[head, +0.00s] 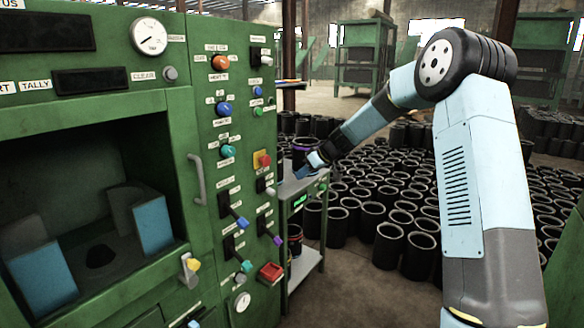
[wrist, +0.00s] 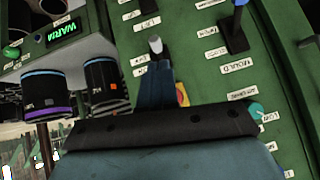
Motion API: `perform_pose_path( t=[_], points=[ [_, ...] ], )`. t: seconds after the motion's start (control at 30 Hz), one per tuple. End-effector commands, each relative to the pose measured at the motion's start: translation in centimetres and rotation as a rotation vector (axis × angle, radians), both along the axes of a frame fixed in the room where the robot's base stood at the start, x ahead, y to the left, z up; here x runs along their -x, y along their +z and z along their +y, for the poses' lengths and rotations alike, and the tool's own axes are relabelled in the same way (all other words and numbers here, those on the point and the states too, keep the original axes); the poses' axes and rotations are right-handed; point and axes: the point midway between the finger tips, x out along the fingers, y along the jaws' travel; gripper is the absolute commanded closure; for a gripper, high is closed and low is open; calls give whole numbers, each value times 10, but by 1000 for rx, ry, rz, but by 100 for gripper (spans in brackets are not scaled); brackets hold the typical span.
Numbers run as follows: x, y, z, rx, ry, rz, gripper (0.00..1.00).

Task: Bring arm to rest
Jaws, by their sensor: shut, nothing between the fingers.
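My light blue arm (head: 465,170) rises at the right of the head view and reaches left and down toward the green panel. My gripper (head: 302,172) is shut and empty over the small side stand (head: 297,186), just right of the panel. In the wrist view the shut fingers (wrist: 155,72) point at a white-tipped lever (wrist: 155,45) on the panel. I cannot tell whether they touch it. Two dark sleeves show left of the fingers, one with a purple band (wrist: 46,95) and one with a blue band (wrist: 107,90).
The green machine (head: 110,150) fills the left, with knobs, levers and an open bay holding blue blocks (head: 152,222). The stand's display (wrist: 62,30) reads WARM. Many black sleeves (head: 390,245) cover the floor behind and beneath my arm. Green racks (head: 360,55) stand at the back.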

Motion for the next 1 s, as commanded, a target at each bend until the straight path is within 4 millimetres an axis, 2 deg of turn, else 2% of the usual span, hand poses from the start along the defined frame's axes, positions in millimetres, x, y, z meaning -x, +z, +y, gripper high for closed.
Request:
perform_pose_path(
  t=[0.1,0.5,0.7,1.0],
  points=[
    [30,28,-5,45,-20,17,100],
    [136,95,-36,175,-150,87,100],
    [193,121,-56,227,-241,112,100],
    [281,147,-89,281,-400,142,100]
  ],
)
